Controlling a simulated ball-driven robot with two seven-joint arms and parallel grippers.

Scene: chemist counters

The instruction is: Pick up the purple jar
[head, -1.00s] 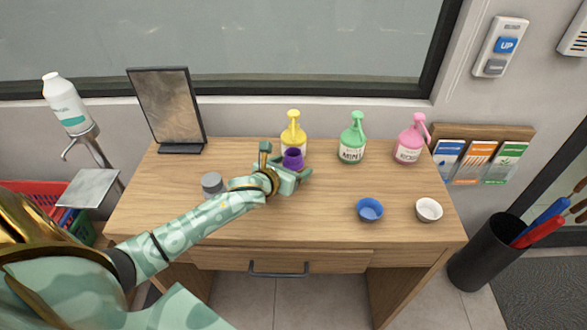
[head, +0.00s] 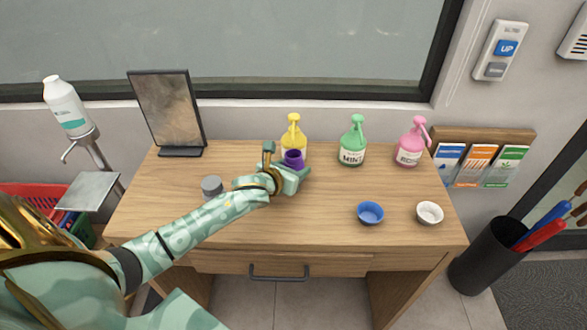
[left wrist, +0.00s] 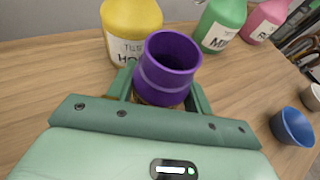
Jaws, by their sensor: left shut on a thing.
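The purple jar (head: 293,158) is at the back middle of the wooden counter, in front of the yellow bottle. In the left wrist view the jar (left wrist: 168,66) is open-topped and stands between the fingers of my left gripper (left wrist: 160,95), which is shut on it. In the head view my left gripper (head: 290,176) reaches in from the left and hides the jar's lower part. I cannot tell whether the jar's base touches the counter. My right gripper is not in view.
Behind the jar stands a yellow pump bottle (head: 293,134), with a green (head: 352,145) and a pink bottle (head: 411,147) to the right. A blue bowl (head: 370,213) and a white bowl (head: 429,212) sit front right. A grey jar (head: 212,187) is left, near my arm.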

